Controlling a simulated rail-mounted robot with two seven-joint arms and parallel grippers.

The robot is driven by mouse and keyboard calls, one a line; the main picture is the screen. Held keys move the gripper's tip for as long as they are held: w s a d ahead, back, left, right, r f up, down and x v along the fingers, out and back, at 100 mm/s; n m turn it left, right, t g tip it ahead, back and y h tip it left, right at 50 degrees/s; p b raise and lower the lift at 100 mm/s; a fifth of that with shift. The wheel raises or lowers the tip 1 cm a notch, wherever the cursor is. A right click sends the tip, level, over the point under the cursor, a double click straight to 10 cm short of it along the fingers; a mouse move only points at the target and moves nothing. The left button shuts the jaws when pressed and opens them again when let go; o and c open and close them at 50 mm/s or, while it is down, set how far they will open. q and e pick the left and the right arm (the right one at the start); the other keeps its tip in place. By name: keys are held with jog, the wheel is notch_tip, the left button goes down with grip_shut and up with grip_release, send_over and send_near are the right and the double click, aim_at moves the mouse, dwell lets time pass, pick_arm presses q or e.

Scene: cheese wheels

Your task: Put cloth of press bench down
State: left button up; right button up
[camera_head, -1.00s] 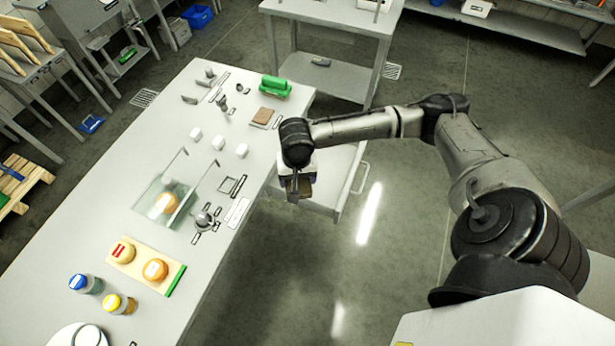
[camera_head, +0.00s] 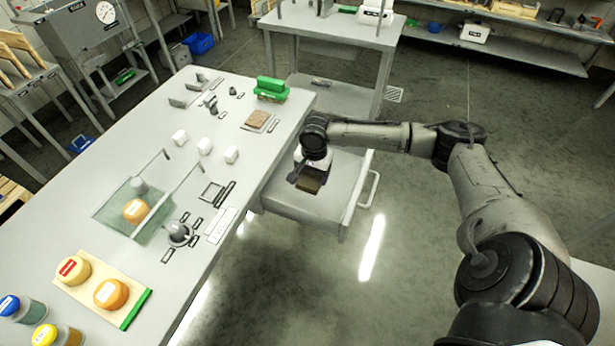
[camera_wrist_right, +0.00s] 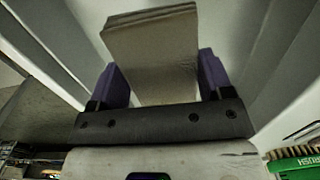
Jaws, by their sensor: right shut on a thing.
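My right gripper (camera_head: 307,172) is over the open grey drawer (camera_head: 290,205) at the right side of the long white bench (camera_head: 130,120). It is shut on a folded brownish cloth (camera_head: 310,184). In the right wrist view, the cloth (camera_wrist_right: 152,50) is a beige-grey layered block between the purple fingers. Pale drawer walls show around it there. I cannot tell whether the cloth touches the drawer floor. My left gripper is not in view.
On the bench stand a brown square pad (camera_head: 257,119), a green brush-like block (camera_head: 271,88), several white cubes (camera_head: 204,146), a clear-walled tray (camera_head: 155,212) with a cheese wheel (camera_head: 137,211), and a board (camera_head: 128,318) with two cheese wheels. A second table (camera_head: 335,30) stands behind.

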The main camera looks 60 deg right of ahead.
jog(key=w+d+f+b, duration=0.1)
jog(key=w+d+f, duration=0.1)
jog(key=w+d+f+b, duration=0.2)
jog(key=w+d, duration=0.1)
jog(key=shift+d+f, duration=0.25)
jog(key=shift+f, duration=0.05)
jog(key=shift+w+d+f, duration=0.15)
jog(key=shift+w+d, duration=0.1)
jog(key=shift+d, duration=0.05)
jog(key=shift+f+b, duration=1.15)
jog(key=shift+f, duration=0.95)
jog(key=shift+r, duration=0.1)
jog(key=o, duration=1.1)
jog(key=shift+o, duration=0.5)
